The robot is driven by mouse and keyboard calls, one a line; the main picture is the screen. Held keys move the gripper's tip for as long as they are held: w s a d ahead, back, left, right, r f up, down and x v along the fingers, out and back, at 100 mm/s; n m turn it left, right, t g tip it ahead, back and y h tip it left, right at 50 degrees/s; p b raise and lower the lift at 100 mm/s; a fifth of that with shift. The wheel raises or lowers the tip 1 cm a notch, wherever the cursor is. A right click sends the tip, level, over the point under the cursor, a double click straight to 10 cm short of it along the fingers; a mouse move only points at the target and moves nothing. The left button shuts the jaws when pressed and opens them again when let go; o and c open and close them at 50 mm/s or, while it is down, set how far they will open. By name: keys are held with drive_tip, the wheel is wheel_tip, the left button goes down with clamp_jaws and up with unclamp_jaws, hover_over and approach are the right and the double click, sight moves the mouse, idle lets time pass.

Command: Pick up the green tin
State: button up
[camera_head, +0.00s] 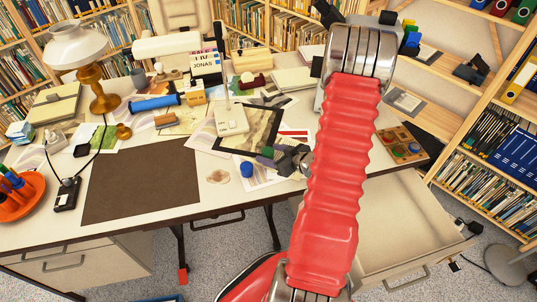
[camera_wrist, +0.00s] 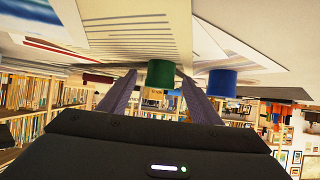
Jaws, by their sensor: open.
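The green tin (camera_wrist: 161,74) is between the two fingertips of my gripper (camera_wrist: 156,80) in the wrist view, which shows the desk upside down. The fingers are spread, with one on each side of the tin; I cannot tell whether either touches it. In the head view my gripper (camera_head: 268,158) is low over the desk, and a small green patch of the tin (camera_head: 266,151) shows beside the fingers. The blue tin (camera_wrist: 222,82) stands just right of the right finger; it also shows in the head view (camera_head: 246,169).
The desk (camera_head: 211,203) holds a dark framed print (camera_head: 262,128), a white phone-like box (camera_head: 231,117), papers and a brown mat (camera_head: 140,181). A brass lamp (camera_head: 92,88) and an orange bowl (camera_head: 22,196) stand left. An open drawer (camera_head: 405,225) juts out at right.

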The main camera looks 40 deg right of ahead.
sight(271, 153)
drive_tip(key=shift+c, duration=0.2)
drive_tip(key=c, duration=1.1)
drive_tip(key=shift+r, duration=5.05)
